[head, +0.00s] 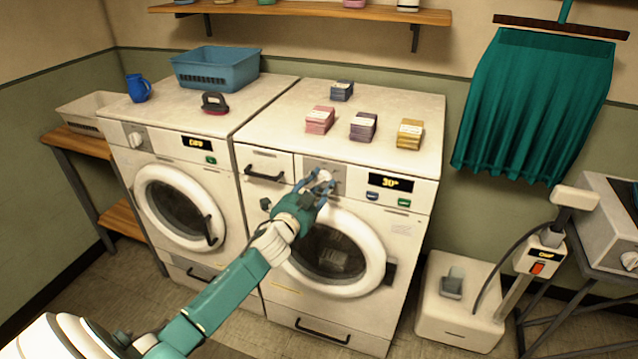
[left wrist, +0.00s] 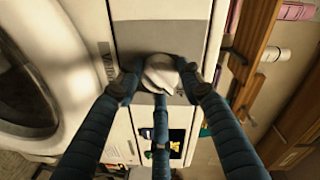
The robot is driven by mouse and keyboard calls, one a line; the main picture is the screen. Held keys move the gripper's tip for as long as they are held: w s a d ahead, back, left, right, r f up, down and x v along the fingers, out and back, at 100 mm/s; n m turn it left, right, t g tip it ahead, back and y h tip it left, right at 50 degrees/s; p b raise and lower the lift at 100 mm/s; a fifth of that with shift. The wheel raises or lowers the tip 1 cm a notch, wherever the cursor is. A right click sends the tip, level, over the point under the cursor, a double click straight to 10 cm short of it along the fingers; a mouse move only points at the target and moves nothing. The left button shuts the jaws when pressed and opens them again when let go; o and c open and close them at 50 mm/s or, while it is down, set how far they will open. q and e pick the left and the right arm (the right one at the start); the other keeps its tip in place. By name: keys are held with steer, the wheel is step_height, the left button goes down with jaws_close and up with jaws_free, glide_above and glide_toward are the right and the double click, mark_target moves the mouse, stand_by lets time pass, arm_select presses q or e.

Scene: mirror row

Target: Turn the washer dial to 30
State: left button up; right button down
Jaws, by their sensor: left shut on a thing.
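The washer (head: 340,220) is the white front-loading machine on the right of the pair in the head view. Its display (head: 390,183) reads 30°. The washer dial (head: 325,177) is a pale round knob left of the display, partly hidden by my fingers. In the left wrist view the dial (left wrist: 160,74) sits on a grey panel, with blue fingers around it. My left gripper (head: 318,184) is shut on the dial. The display also shows in the left wrist view (left wrist: 177,140), partly behind a finger. My right gripper is in neither view.
Several small stacked boxes, one pink (head: 320,120), stand on the washer top. A second machine (head: 180,190) with a blue basket (head: 216,68) is at left. A white steamer-like unit (head: 460,300) stands on the floor at right. A teal cloth (head: 535,105) hangs behind.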

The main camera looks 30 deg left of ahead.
arm_select(q)
steer(key=shift+f, duration=0.2)
stand_by(0.3)
steer(key=o, duration=1.2)
steer(key=shift+a+r, duration=0.1)
steer(key=shift+c, duration=0.2)
steer(key=s+d, duration=0.2)
steer(key=s, duration=1)
steer(key=shift+r, duration=0.4)
steer(key=shift+d, duration=0.1)
